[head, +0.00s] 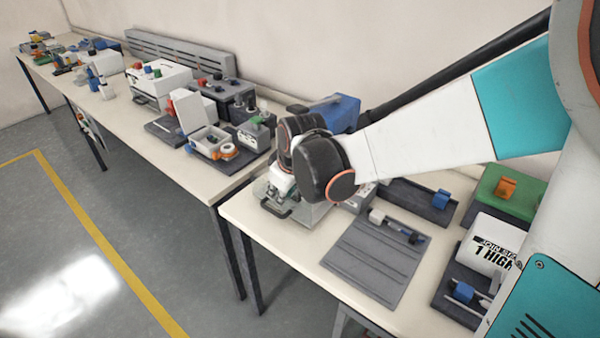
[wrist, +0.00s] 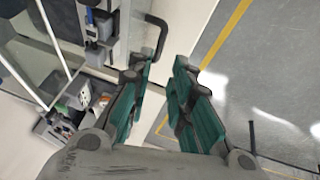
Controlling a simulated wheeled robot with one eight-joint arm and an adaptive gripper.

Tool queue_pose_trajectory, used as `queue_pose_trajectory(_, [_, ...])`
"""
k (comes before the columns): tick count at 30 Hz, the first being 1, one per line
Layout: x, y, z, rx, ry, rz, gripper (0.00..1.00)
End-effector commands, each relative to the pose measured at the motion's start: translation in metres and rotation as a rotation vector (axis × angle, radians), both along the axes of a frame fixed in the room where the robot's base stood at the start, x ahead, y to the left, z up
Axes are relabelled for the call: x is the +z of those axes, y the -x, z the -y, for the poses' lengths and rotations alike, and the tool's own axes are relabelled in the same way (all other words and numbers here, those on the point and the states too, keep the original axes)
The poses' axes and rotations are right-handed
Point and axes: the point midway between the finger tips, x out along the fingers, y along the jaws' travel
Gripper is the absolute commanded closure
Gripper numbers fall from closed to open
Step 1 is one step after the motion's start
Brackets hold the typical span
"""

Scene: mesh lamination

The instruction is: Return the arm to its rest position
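My arm reaches from the right of the head view out over the nearer table (head: 235,208). Its dark wrist joints hide most of my gripper there. In the wrist view my gripper (wrist: 163,68) shows two teal-padded fingers with a clear gap between them and nothing held. A dark curved handle (wrist: 162,35) on a device lies just beyond the left finger; I cannot tell whether they touch. The same handle shows in the head view (head: 275,209), at the table's left end below my wrist.
A grey grooved mat (head: 365,262) and a white box with black lettering (head: 492,245) lie to the right. A blue case (head: 337,112) stands behind my wrist. The farther table (head: 180,168) carries several devices. Open floor (head: 130,235) with a yellow line is at left.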

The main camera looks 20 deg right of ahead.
Motion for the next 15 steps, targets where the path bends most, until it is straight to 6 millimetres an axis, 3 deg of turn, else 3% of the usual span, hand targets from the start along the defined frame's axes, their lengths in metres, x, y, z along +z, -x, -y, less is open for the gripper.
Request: queue_pose_trajectory(15, [0.0048,0.0066,0.0015,-0.009,-0.003,0.003,0.80])
